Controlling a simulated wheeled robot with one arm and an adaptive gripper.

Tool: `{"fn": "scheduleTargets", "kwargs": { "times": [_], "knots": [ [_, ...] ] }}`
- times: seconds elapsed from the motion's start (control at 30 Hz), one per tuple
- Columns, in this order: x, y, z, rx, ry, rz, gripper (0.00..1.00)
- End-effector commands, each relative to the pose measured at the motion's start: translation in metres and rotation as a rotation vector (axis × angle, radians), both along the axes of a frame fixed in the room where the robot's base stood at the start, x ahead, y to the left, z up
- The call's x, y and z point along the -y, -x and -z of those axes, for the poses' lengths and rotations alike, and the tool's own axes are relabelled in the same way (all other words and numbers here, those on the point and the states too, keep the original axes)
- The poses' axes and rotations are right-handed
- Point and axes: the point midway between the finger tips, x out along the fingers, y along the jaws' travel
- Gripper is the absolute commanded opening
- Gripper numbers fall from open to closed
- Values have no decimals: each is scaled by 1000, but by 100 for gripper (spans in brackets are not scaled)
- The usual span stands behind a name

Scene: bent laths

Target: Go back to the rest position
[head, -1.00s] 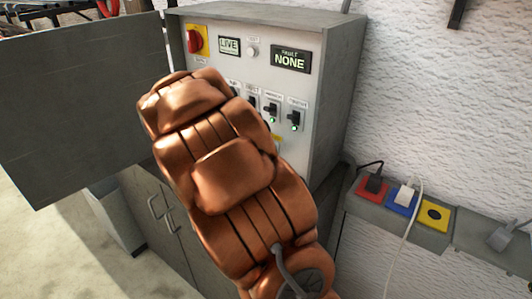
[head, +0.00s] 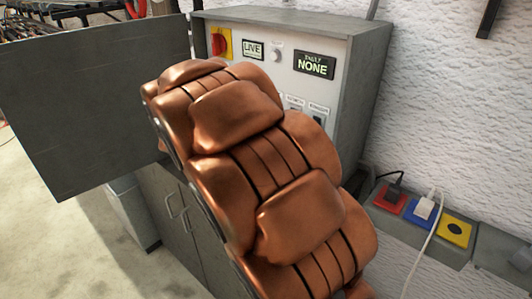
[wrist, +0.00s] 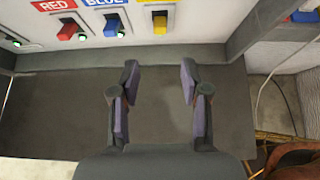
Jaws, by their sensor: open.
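My gripper (wrist: 158,90) shows in the wrist view with its two fingers apart and nothing between them. It is in front of a grey surface, below a panel with a red switch (wrist: 67,29), a blue switch (wrist: 113,25) and a yellow one (wrist: 160,24). In the head view my copper-coloured arm covers the lower part of the control cabinet (head: 368,75), and my gripper is hidden behind it. The cabinet's red rotary switch (head: 218,44), a LIVE display (head: 253,50) and a display reading NONE (head: 313,66) show above the arm.
A grey door panel (head: 90,110) stands open at the left. Red (head: 390,198), blue (head: 419,212) and yellow (head: 454,231) sockets sit on a ledge at the right, with plugs in the red and blue ones. A white cable (head: 425,245) hangs there. Floor (head: 70,240) is clear at lower left.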

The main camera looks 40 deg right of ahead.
Motion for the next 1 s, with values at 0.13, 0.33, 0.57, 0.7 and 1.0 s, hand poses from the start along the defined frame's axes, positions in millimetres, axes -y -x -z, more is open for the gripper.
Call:
{"fn": "scheduleTargets", "kwargs": {
  "times": [0.13, 0.33, 0.57, 0.7, 1.0],
  "knots": [
    [0, 0, 0, 0, 0, 0, 46],
    [0, 0, 0, 0, 0, 1, 46],
    [-14, 23, 4, 96, -59, 115, 46],
    [-44, 63, 15, 247, -170, 325, 46],
    [-135, 148, 45, 516, -419, 852, 46]
  ]
}}
